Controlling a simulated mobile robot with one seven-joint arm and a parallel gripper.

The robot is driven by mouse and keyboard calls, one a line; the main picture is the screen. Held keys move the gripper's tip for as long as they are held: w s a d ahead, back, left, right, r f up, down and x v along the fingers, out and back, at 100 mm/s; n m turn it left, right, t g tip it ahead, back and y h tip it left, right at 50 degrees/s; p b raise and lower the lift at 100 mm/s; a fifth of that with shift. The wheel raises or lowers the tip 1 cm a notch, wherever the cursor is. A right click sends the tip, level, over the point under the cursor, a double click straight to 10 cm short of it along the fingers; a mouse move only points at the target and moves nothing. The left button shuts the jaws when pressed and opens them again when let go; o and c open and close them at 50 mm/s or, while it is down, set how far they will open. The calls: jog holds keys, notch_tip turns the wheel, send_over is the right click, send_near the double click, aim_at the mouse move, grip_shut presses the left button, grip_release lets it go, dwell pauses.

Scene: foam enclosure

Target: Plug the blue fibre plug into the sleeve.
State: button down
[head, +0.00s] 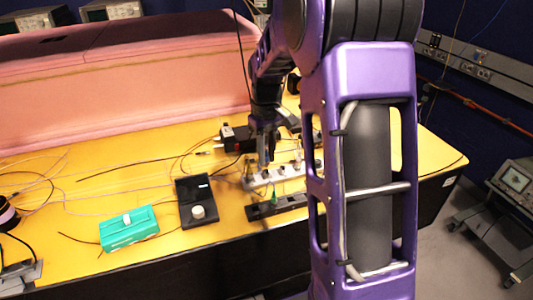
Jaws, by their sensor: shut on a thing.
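My gripper (264,162) points down over the pale grey strip (255,183) near the middle of the table. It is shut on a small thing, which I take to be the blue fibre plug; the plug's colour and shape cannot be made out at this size. The strip carries several small fittings. I cannot tell which is the sleeve, nor whether the plug touches it. A green plug (274,198) stands upright at a dark bar (290,203) in front of the strip. My arm hides the strip's right end.
An open black case (190,216) with a pale round knob and a teal box (128,230) lie to the left. A black device (237,138) stands behind the strip. Loose cables cross the yellow table (90,200). A pink foam wall (130,85) runs along the back.

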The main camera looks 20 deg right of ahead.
jog(key=shift+f+b, duration=0.8)
jog(key=shift+f, duration=0.55)
jog(key=c, duration=0.7)
grip_release()
jog(key=shift+r, duration=0.1)
notch_tip(320, 180, up, 17)
jog(key=shift+r+p, duration=0.2)
jog(key=shift+p, duration=1.05)
